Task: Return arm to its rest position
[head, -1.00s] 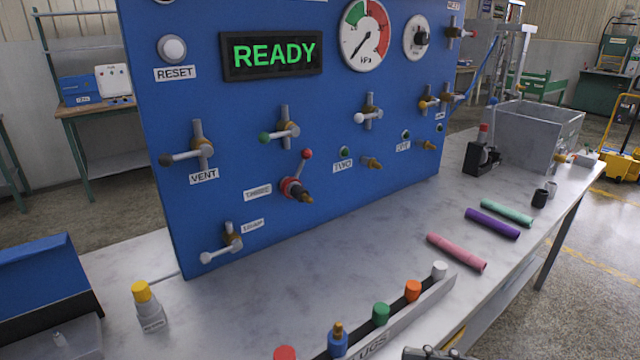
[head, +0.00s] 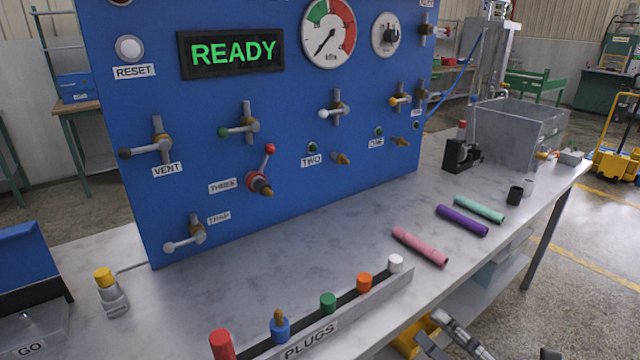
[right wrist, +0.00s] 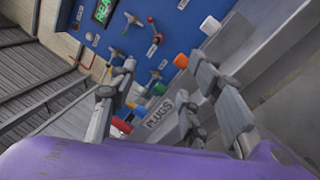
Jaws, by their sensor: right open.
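My right gripper (head: 455,335) is at the bottom edge of the head view, in front of the bench's front edge, and only partly shows. In the right wrist view the same gripper (right wrist: 165,85) has its two fingers spread apart with nothing between them. Beyond the fingers are the plug rack (right wrist: 160,118) and the blue panel (right wrist: 170,45), apart from the gripper. My left gripper is not in view.
The bench (head: 350,225) carries a plug rack (head: 350,315) with several coloured plugs and pink (head: 420,247), purple (head: 462,220) and green (head: 480,209) hoses. The blue panel (head: 290,100) with valves stands behind. A grey bin (head: 520,135) stands at the far right.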

